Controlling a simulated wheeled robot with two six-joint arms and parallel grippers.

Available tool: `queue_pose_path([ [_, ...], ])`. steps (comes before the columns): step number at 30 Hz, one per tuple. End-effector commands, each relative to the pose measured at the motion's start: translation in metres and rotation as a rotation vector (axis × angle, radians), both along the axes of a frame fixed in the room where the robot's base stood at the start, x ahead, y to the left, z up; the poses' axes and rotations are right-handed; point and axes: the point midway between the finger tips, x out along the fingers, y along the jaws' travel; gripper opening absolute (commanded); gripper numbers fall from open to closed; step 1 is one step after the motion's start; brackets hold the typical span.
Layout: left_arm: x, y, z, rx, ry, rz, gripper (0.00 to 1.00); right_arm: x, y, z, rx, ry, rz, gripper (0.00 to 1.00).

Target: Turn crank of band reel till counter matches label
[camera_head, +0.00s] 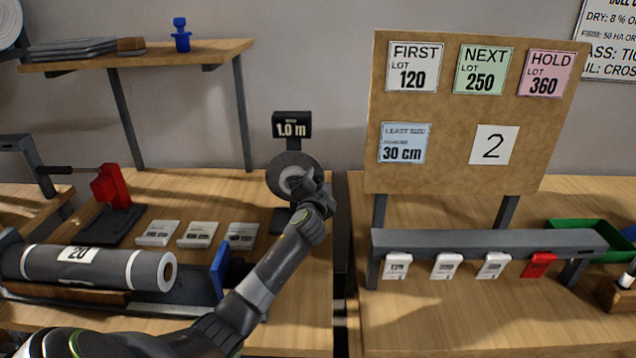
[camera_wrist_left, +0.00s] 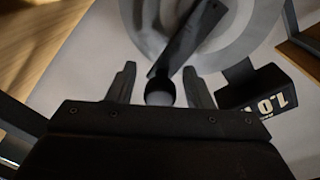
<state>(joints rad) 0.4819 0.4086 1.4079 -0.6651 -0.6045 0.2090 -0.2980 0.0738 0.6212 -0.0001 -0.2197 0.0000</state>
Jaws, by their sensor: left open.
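The band reel (camera_head: 283,172) is a grey disc standing upright at the back of the left bench. Its black counter (camera_head: 291,125) above reads 1.0 m. My left gripper (camera_head: 312,188) is in front of the reel's right side and hides part of it. In the left wrist view the crank arm (camera_wrist_left: 190,38) runs across the reel disc (camera_wrist_left: 200,25), and its dark round knob (camera_wrist_left: 160,90) sits between the two open fingers of my left gripper (camera_wrist_left: 160,85), with gaps on both sides. The counter shows there tilted (camera_wrist_left: 262,100). My right gripper is not in view.
A grey roll (camera_head: 100,265) with a label reading 20 lies in a cradle at left. A board (camera_head: 440,165) with lot labels stands on the right bench behind a grey rail (camera_head: 490,242) of tags.

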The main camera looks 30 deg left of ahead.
Motion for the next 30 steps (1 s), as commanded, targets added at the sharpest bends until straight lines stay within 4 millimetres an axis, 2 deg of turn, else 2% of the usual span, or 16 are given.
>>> queue_pose_path([
  [7,0.0003,0.0003,-0.0001,0.0,0.0,0.0,0.46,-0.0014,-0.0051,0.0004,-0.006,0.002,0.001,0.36],
  [18,0.0002,0.0001,-0.0007,-0.002,0.001,0.0,0.0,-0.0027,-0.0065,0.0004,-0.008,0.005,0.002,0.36],
  [30,0.0003,-0.001,-0.0069,0.036,0.031,0.0,0.0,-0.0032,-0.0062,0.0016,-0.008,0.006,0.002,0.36],
])
